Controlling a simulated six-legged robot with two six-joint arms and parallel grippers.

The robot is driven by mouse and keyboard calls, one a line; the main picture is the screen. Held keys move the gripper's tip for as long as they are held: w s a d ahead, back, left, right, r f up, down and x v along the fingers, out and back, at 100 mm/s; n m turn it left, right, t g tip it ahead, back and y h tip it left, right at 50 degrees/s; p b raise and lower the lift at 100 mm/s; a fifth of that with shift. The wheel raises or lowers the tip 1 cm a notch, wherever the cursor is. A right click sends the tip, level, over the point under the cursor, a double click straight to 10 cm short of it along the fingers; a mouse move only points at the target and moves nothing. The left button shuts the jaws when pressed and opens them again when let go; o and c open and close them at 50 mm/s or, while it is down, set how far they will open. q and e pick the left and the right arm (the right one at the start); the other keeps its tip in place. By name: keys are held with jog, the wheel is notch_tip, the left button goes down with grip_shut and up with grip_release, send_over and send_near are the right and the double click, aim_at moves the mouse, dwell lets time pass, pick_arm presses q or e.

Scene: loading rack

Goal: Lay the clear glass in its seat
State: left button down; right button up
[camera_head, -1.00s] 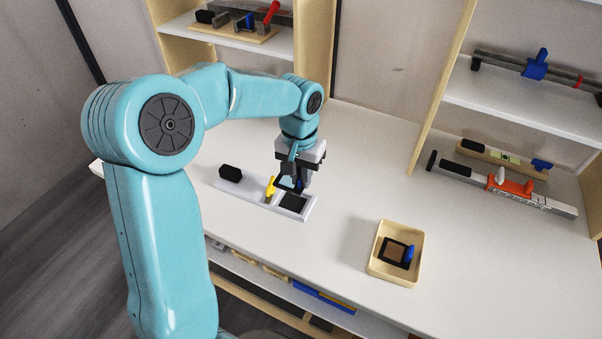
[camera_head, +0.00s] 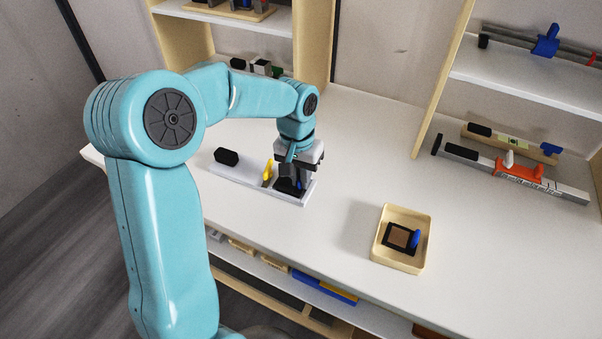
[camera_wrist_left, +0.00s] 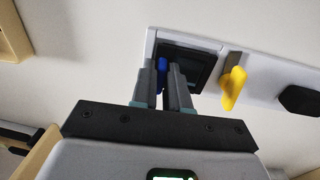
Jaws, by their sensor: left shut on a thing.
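My left gripper (camera_head: 289,184) points down over the square seat at the right end of a pale holder (camera_head: 240,180). It is shut on the clear glass by its blue knob (camera_wrist_left: 160,74), which shows between the fingertips in the wrist view. The glass is mostly hidden by the fingers and hard to tell from the dark square seat (camera_wrist_left: 205,64). It is at or just above the seat; I cannot tell whether it lies flat in it. A yellow lever (camera_head: 268,170) stands beside the seat. My right gripper is not in view.
A cream tray (camera_head: 427,240) to the right holds a dark square piece with a brown middle (camera_head: 401,236) and blue knob. The holder's black handle (camera_head: 227,157) is at its left end. Orange and blue tools (camera_head: 515,171) lie at the right. Bench between is clear.

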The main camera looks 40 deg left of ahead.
pick_arm(q)
jog(key=shift+s+d+f, duration=0.15)
jog(key=shift+s+f, duration=0.1)
jog(key=shift+f, duration=0.35)
jog(key=c, duration=1.3)
grip_release()
jog(key=shift+o, duration=1)
jog(key=shift+w+a+f, duration=0.15)
jog(key=shift+w+a, duration=0.05)
jog(key=shift+w, duration=0.1)
jog(key=shift+s+d+r, duration=0.1)
jog(key=shift+s+r, duration=0.05)
jog(key=shift+r, duration=0.45)
notch_tip(320, 180, up, 15)
jog(key=a+p, duration=0.1)
jog(key=shift+s+r, duration=0.15)
jog(key=shift+r, duration=0.05)
